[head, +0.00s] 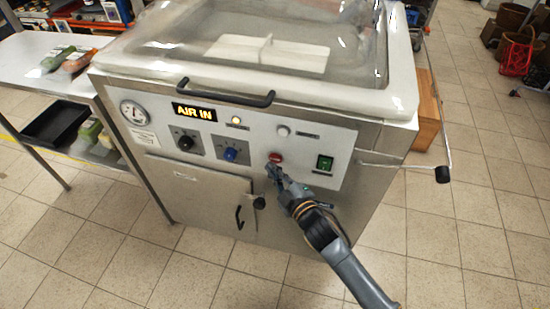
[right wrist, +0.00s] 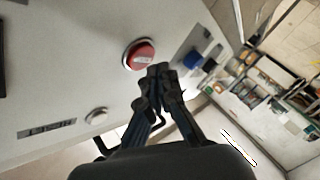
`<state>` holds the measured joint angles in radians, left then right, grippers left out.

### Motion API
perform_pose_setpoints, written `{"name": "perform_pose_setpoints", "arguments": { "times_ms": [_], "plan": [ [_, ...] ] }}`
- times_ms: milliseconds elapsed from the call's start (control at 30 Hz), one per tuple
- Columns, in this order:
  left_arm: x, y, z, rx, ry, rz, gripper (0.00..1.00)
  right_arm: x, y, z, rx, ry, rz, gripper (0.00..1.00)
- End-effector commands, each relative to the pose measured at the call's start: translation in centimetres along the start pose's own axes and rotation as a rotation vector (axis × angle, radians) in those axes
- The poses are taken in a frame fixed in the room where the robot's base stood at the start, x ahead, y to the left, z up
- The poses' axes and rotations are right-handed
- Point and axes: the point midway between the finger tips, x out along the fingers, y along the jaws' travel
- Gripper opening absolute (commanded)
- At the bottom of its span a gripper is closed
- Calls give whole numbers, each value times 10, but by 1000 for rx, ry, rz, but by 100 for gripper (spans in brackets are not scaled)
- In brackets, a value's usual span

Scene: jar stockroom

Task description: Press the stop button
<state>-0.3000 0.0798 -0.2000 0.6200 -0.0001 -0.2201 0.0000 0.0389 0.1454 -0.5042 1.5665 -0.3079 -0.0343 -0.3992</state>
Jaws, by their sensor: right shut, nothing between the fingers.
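The red stop button (head: 275,157) sits on the front panel of the machine (head: 255,190), between a blue knob and a green switch. In the right wrist view the button (right wrist: 140,55) is a red cap in a pale ring. My right gripper (head: 272,170) is shut and empty, with its fingertips just below the button. In the right wrist view the fingertips (right wrist: 158,72) are beside the button's edge; I cannot tell if they touch it. My left gripper is not in view.
A black handle (head: 225,95) sticks out above. A side table (head: 60,85) stands at the left.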

Motion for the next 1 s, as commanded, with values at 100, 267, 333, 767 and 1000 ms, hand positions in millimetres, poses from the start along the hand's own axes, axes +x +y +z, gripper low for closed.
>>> {"name": "perform_pose_setpoints", "arguments": {
  "times_ms": [100, 267, 333, 767, 1000],
  "plan": [
    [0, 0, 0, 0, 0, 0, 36, 0, 0, 0, 0, 0, 0, 0],
    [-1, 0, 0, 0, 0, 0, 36, -3, -2, -2, 1, 0, -1, 0],
    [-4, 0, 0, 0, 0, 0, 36, -7, -6, -6, 2, 0, -2, 0],
    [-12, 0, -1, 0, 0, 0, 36, -34, -24, -24, 0, -1, -1, 0],
    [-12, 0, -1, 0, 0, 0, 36, -35, -26, -25, -1, 0, 0, 0]
  ]
}}
